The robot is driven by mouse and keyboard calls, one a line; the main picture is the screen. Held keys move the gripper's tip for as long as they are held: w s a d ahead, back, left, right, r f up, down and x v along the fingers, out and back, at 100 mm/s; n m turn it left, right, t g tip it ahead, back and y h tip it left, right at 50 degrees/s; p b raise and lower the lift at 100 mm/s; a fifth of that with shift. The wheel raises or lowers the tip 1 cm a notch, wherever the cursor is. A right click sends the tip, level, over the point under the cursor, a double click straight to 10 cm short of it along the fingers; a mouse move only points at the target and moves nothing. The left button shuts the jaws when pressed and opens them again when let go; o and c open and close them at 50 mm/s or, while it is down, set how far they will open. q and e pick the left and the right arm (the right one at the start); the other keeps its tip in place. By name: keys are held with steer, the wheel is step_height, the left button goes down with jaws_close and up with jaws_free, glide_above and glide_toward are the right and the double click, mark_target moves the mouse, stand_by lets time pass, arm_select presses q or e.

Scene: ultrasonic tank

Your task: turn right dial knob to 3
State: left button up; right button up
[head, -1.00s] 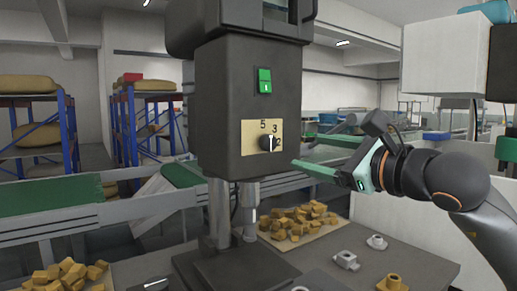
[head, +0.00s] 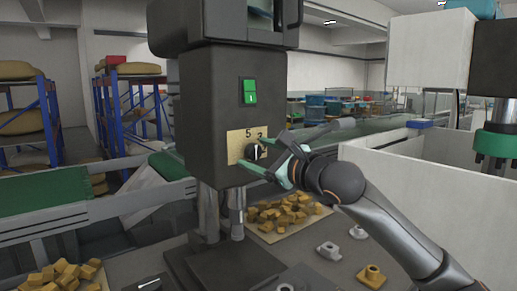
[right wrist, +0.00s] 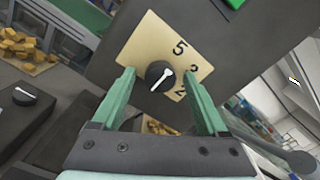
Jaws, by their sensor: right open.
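The dial knob (head: 253,151) is black with a white pointer line, on a tan plate (head: 235,147) on the front of the dark machine. In the right wrist view the knob (right wrist: 157,79) has its pointer slanting up and right, toward the side with the numbers. The 5 is clear there; the 3 and 2 are partly covered by a finger. I cannot tell the exact setting. My right gripper (head: 264,154) is open at the knob, its green fingers on either side; in the wrist view (right wrist: 158,77) gaps show between knob and fingers. My left gripper is not in view.
A green switch (head: 249,91) sits above the plate. Another black knob with a white line (right wrist: 25,95) is on a dark block at the lower left. Yellow blocks (head: 285,212) and metal parts (head: 329,251) lie on the table below. A white panel (head: 420,180) stands at right.

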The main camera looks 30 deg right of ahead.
jaws_close()
stand_by(0.7)
